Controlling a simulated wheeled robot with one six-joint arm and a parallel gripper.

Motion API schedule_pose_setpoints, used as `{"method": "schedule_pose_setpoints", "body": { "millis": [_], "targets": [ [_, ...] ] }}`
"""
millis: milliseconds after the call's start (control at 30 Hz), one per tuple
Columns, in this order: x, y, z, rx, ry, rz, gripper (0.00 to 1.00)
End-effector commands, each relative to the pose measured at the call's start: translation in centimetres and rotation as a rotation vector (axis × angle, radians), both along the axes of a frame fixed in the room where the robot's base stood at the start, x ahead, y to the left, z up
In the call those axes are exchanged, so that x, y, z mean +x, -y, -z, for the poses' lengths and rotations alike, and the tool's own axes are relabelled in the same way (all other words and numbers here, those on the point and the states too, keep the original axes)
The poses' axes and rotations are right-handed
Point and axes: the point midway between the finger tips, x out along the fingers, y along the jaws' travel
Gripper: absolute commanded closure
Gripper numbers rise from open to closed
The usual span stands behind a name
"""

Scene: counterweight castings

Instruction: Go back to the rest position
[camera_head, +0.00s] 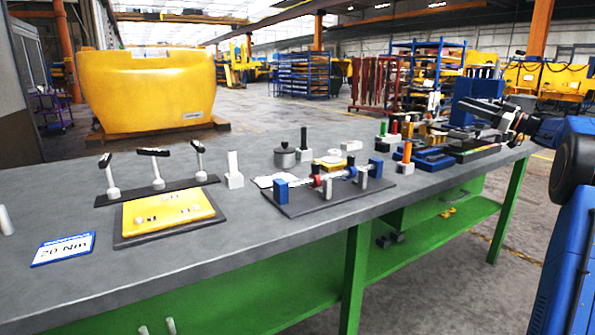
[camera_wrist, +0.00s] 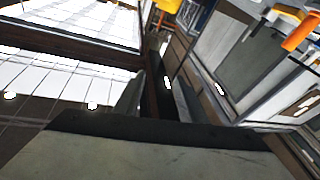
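My gripper (camera_head: 474,106) is at the right end of the workbench in the head view, raised above the bench top and pointing left. My blue arm comes in from the right edge. The fingers look dark and small, and I cannot tell whether they are open or shut. I see nothing clearly held in them. The wrist view is tilted and mostly filled by a grey and black part close to the camera, with the hall's windows and roof behind it.
A large yellow casting (camera_head: 147,92) stands behind. Open floor (camera_head: 258,105) lies beyond.

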Motion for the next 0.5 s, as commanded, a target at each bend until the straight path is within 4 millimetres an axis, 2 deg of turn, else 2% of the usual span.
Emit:
{"method": "schedule_pose_setpoints", "body": {
  "millis": [33,200,367,500],
  "targets": [
    [0.0,-1.3,-1.6,0.008,0.02,0.044,0.63],
    [0.1,-4.1,-5.5,0.04,0.067,0.221,0.63],
    [-0.9,-6.2,-8.0,0.068,0.076,0.384,0.63],
    [-2.5,-7.7,-8.9,0.089,0.054,0.522,0.63]
  ]
}}
